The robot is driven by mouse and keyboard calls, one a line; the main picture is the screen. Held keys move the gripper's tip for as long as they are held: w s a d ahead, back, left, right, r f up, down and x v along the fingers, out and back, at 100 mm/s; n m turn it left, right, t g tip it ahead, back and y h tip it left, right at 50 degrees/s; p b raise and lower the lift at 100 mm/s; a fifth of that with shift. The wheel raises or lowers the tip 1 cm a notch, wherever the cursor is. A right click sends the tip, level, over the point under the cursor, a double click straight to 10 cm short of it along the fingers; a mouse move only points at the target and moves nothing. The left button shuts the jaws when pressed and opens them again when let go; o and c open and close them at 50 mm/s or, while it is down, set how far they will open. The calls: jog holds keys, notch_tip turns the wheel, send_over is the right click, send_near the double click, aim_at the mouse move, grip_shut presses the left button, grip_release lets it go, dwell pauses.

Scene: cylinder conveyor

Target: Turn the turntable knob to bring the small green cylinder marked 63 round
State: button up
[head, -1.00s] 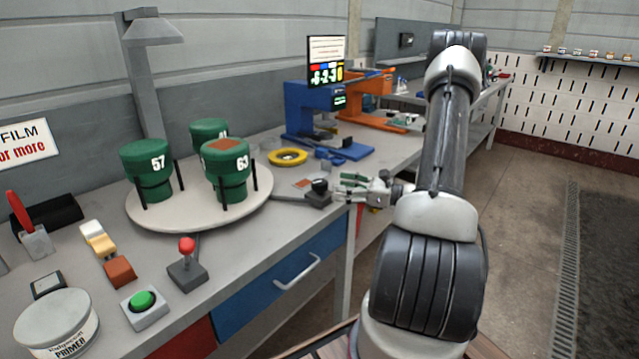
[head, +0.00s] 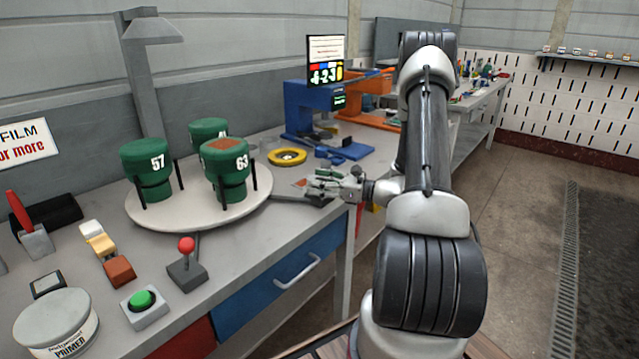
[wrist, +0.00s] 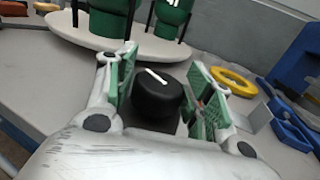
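The small green cylinder marked 63 (head: 228,170) stands upright on the round pale turntable (head: 200,219), at its front right. A cylinder marked 57 (head: 148,170) stands at its left and another green cylinder (head: 208,131) at the back. The black turntable knob (wrist: 157,96) has a white pointer line and shows in the wrist view; in the head view my gripper hides it. My gripper (wrist: 162,80) is open, its green-padded fingers on either side of the knob. It also shows in the head view (head: 312,183). I cannot tell whether the pads touch the knob.
A yellow ring (head: 287,157) lies behind the gripper, near a blue press (head: 312,112). A red-topped lever (head: 187,262), a green button (head: 142,300) and a primer tin (head: 55,322) stand at the front left. The blue drawer (head: 265,290) is below the bench edge.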

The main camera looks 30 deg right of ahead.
jog(key=c, duration=0.5)
jog(key=shift+o, duration=0.2)
jog(key=shift+m+t+h, duration=0.5)
jog(key=shift+h, duration=0.1)
jog(key=o, duration=1)
jog(key=shift+c, duration=0.2)
jog(key=v, duration=1.2)
